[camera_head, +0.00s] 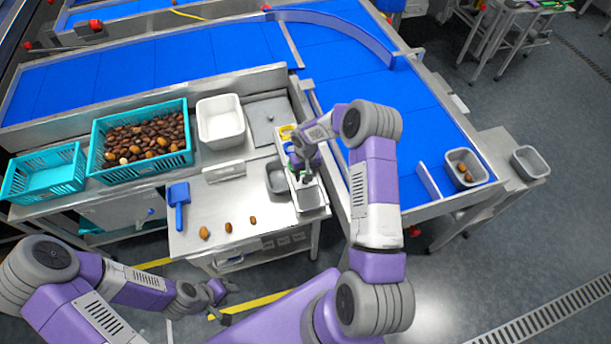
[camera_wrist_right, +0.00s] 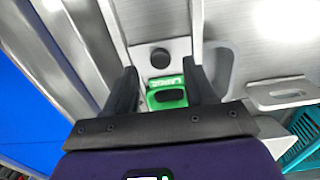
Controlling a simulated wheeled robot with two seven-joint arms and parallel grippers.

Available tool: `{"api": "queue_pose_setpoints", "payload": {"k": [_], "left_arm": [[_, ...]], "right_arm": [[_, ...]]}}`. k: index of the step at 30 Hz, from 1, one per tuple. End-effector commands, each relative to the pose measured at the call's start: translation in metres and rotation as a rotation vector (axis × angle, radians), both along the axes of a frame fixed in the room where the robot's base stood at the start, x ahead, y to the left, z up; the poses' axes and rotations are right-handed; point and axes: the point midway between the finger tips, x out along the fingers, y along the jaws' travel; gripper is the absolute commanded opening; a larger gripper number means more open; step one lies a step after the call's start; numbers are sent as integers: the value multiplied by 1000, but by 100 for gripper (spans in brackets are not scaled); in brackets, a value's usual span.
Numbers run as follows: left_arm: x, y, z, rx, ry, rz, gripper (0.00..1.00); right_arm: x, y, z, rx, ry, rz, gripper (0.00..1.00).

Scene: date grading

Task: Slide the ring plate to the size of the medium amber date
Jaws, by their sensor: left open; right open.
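Three amber dates lie in a row on the steel table: a left one (camera_head: 204,233), a middle one (camera_head: 228,227) and a right one (camera_head: 253,220). I cannot surely tell which is medium. The ring plate is mostly hidden by my right arm; a yellow part (camera_head: 287,132) shows behind it. In the right wrist view, a green piece (camera_wrist_right: 167,97) with a partly readable label, apparently "LARGE", lies between the fingers of my open right gripper (camera_wrist_right: 160,84). A round black knob (camera_wrist_right: 160,58) sits beyond it. My left gripper (camera_head: 222,294) is open and empty before the table's front edge.
A teal crate (camera_head: 140,166) of dates, an empty teal crate (camera_head: 42,188) and a white bin (camera_head: 220,122) stand behind. Grey tins (camera_head: 309,200) stand by my right gripper. The blue conveyor (camera_head: 400,110) is at right.

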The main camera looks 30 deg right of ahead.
Motion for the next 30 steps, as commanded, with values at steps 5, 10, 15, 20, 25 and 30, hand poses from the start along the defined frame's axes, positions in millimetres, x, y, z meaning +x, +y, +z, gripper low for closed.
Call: {"api": "queue_pose_setpoints", "payload": {"k": [5, 10, 15, 20, 25, 30], "left_arm": [[0, 0, 3, 0, 0, 0, 43], [0, 0, 3, 0, 0, 0, 43], [0, 0, 3, 0, 0, 0, 43], [0, 0, 3, 0, 0, 0, 43], [0, 0, 3, 0, 0, 0, 43], [0, 0, 3, 0, 0, 0, 43]], "right_arm": [[0, 0, -21, 1, 1, 0, 55], [0, 1, -28, 2, 0, 0, 55], [0, 1, -28, 2, -1, 0, 55], [0, 1, -28, 2, 0, 0, 35], [0, 1, -28, 2, 0, 0, 9], [0, 1, -27, 2, 0, 1, 0]]}}
